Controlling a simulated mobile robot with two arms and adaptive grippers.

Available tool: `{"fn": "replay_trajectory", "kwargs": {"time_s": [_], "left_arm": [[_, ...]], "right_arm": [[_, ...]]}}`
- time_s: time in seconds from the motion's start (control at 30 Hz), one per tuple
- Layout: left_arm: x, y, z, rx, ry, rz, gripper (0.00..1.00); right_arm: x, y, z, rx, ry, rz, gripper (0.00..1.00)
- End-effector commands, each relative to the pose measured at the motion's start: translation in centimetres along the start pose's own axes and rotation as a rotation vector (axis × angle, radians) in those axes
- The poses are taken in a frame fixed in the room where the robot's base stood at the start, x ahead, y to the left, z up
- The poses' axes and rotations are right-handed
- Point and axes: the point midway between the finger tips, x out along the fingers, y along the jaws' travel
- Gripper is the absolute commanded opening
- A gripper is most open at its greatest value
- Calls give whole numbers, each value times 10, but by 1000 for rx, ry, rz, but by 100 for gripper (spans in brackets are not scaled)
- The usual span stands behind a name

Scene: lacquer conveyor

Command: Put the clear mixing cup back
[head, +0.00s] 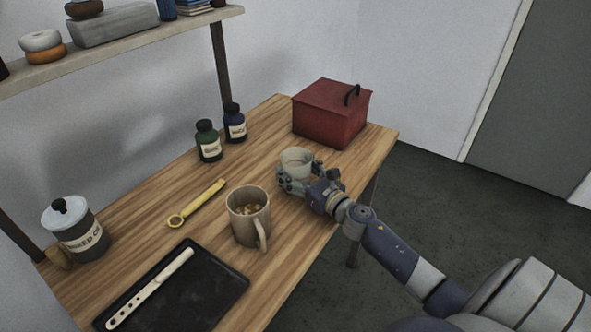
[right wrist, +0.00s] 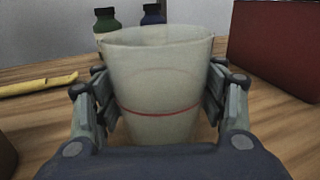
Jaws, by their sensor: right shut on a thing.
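The clear mixing cup (head: 297,160) is a translucent pale cup, upright, at the right part of the table in front of the red box. In the right wrist view the cup (right wrist: 158,85) fills the middle and shows a red line round its lower part. My right gripper (head: 292,184) is shut on the cup, with a finger on each side of it; it also shows in the right wrist view (right wrist: 160,110). Whether the cup's base touches the table is hard to tell. My left gripper is not in view.
A red lidded box (head: 328,115) stands behind the cup. Green (head: 208,142) and blue (head: 235,123) bottles stand at the back. A mug (head: 247,217), a yellow spoon-like tool (head: 196,204), a dark tray (head: 215,292) and a labelled jar (head: 76,232) are left of the cup.

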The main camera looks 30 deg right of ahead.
Motion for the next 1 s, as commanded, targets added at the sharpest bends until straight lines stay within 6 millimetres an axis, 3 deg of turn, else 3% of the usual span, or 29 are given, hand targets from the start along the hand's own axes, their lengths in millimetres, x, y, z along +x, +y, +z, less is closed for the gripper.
{"fn": "replay_trajectory", "kwargs": {"time_s": [0.13, 0.17, 0.23, 0.7, 1.0], "left_arm": [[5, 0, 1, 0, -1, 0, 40], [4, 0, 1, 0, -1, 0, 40], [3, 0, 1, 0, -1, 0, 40], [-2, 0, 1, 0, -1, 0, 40], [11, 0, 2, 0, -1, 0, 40]], "right_arm": [[0, 0, -5, 0, 0, 0, 38], [0, 0, -3, 0, 0, 0, 72], [0, 0, -3, 0, 0, 0, 85], [0, 0, 2, 0, 0, 0, 85], [-45, 1, -4, 1, 4, 1, 85]]}}
